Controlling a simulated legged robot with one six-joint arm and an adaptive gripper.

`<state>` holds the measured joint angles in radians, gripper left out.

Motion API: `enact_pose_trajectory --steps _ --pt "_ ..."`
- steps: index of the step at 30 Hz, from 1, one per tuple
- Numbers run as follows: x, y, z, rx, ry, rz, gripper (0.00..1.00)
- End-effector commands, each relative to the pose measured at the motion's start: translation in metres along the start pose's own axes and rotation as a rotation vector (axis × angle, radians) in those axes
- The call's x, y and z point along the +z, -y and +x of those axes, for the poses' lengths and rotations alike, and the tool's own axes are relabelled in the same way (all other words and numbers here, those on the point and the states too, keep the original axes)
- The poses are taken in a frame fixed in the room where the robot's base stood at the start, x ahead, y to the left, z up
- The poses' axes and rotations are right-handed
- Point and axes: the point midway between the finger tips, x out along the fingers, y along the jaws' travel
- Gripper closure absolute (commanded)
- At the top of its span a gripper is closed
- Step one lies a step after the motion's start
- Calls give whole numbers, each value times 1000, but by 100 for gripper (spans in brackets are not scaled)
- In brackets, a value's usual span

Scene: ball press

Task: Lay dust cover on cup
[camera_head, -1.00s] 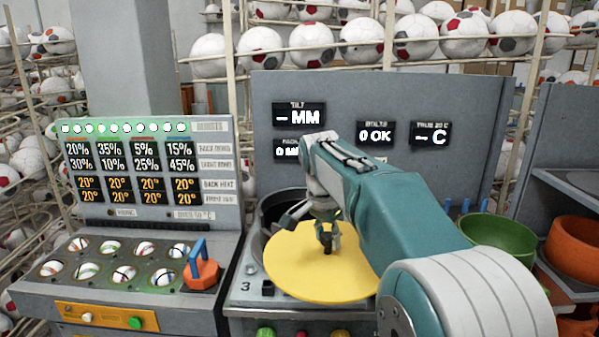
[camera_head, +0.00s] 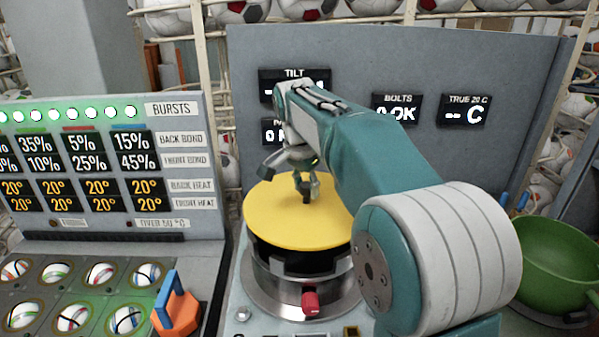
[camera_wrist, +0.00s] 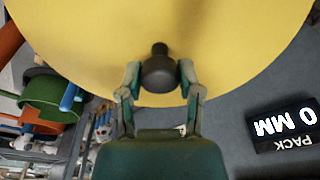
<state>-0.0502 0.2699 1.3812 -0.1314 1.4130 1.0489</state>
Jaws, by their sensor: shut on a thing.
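The dust cover (camera_head: 285,228) is a flat yellow disc with a dark knob (camera_wrist: 160,72) at its middle. My gripper (camera_head: 306,190) has its fingers shut on this knob, and they also show in the wrist view (camera_wrist: 159,84). The cover looks nearly level over the cup (camera_head: 290,261), a dark round vessel in a notched metal ring. The cover hides the cup's rim and opening. I cannot tell whether the cover touches the rim or hovers just above it.
A metal ring base (camera_head: 265,291) with a red knob (camera_head: 311,302) surrounds the cup. An orange block with a blue handle (camera_head: 174,309) stands at left beside a tray of balls. A green bowl (camera_head: 557,265) is at right. A grey display panel (camera_head: 350,60) rises behind.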

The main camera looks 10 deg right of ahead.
Motion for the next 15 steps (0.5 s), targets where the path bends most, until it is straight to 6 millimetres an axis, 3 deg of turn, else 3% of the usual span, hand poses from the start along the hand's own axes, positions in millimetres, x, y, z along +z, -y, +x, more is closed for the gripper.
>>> enact_pose_trajectory --steps 15 --pt "1 1 3 2 -1 0 100"
